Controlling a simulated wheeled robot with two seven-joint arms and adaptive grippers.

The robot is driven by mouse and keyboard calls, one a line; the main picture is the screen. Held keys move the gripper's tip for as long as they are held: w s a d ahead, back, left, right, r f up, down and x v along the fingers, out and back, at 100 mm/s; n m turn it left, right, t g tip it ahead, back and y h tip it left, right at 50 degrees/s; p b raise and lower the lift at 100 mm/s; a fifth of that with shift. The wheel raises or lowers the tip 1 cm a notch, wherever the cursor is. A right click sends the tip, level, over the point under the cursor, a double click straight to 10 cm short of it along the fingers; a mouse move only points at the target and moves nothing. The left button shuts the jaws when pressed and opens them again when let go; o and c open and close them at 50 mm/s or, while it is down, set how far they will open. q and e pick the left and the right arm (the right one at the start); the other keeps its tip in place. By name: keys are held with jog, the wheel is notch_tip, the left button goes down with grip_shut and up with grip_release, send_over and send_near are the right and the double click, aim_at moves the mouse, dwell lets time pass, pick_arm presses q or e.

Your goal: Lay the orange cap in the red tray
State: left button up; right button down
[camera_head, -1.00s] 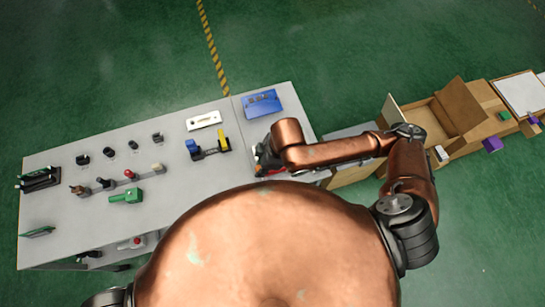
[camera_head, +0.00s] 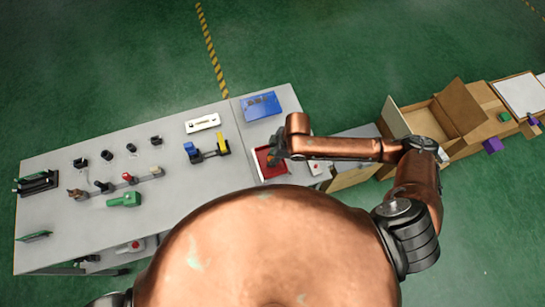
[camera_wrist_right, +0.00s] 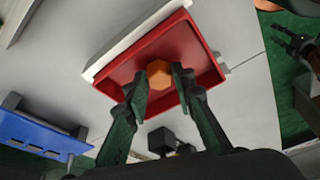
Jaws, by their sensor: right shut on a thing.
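The orange cap (camera_wrist_right: 166,92) is between the fingers of my right gripper (camera_wrist_right: 167,76), which is shut on it. In the wrist view they are over the red tray (camera_wrist_right: 128,66), inside its outline. I cannot tell whether the cap touches the tray floor. In the head view the red tray (camera_head: 266,173) lies near the right end of the grey table. My right gripper (camera_head: 273,158) is over it, partly hidden by my arm, and the cap cannot be made out there.
A blue fixture (camera_head: 261,106) lies behind the tray. A blue and yellow lever fixture (camera_head: 207,151) stands to its left, with a white block (camera_head: 203,122) farther back. Several small levers and a green piece (camera_head: 125,200) are farther left. Open cardboard boxes (camera_head: 450,112) stand at the right.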

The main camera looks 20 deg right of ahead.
jog(key=shift+f, duration=0.15)
jog(key=c, duration=1.6)
grip_release()
jog(key=p+v, duration=0.1)
jog(key=v, duration=1.1)
